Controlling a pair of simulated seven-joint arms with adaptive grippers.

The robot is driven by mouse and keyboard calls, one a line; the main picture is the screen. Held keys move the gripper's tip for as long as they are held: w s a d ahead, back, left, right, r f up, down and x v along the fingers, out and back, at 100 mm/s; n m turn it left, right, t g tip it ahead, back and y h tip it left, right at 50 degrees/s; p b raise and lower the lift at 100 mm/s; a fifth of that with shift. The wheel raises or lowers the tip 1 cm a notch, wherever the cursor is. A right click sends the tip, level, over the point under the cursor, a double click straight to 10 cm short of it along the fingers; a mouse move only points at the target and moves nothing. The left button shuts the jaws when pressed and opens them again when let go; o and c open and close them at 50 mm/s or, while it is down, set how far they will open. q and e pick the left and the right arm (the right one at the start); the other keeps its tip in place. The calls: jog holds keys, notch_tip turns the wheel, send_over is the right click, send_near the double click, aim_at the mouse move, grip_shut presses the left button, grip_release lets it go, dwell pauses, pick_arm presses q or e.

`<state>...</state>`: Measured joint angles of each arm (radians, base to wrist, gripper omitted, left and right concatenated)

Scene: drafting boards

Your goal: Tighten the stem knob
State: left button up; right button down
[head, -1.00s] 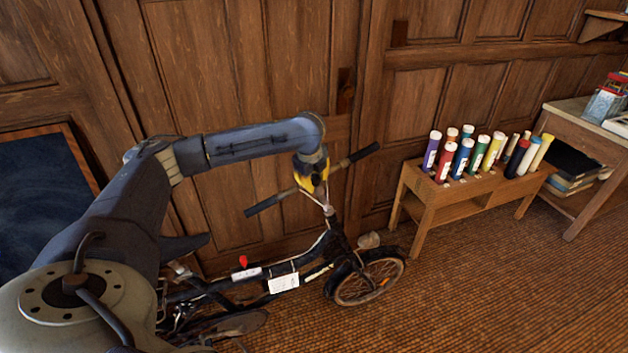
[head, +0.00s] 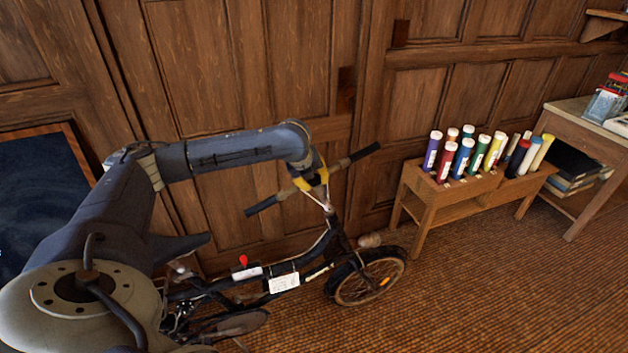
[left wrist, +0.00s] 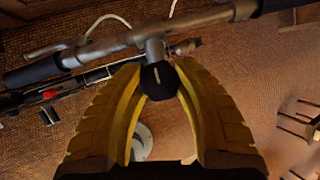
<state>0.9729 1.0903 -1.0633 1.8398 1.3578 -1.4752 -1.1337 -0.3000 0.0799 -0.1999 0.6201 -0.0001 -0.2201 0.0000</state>
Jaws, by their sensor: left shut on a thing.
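The bicycle (head: 285,262) stands by the wooden wall, its handlebar (head: 264,205) raised on the stem. My left gripper (head: 313,181) is at the middle of the handlebar. In the left wrist view its yellow fingers (left wrist: 160,84) are closed at their tips on the black stem knob (left wrist: 160,77), one on each side. The knob sits at the clamp under the metal bar (left wrist: 110,43). In the head view the gripper hides the knob. My right gripper is in neither view.
A red knob (head: 243,260) stands up from the bicycle's frame. A wooden rack (head: 440,205) with several coloured tubes is to the right, with a desk (head: 575,135) beyond it. The floor (head: 490,290) in front is clear.

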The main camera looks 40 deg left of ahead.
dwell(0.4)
pick_arm(q)
jog(key=o, duration=1.3)
jog(key=shift+r, duration=0.1)
jog(key=v, duration=1.1)
jog(key=shift+s+r, duration=0.25)
jog(key=shift+r, duration=0.1)
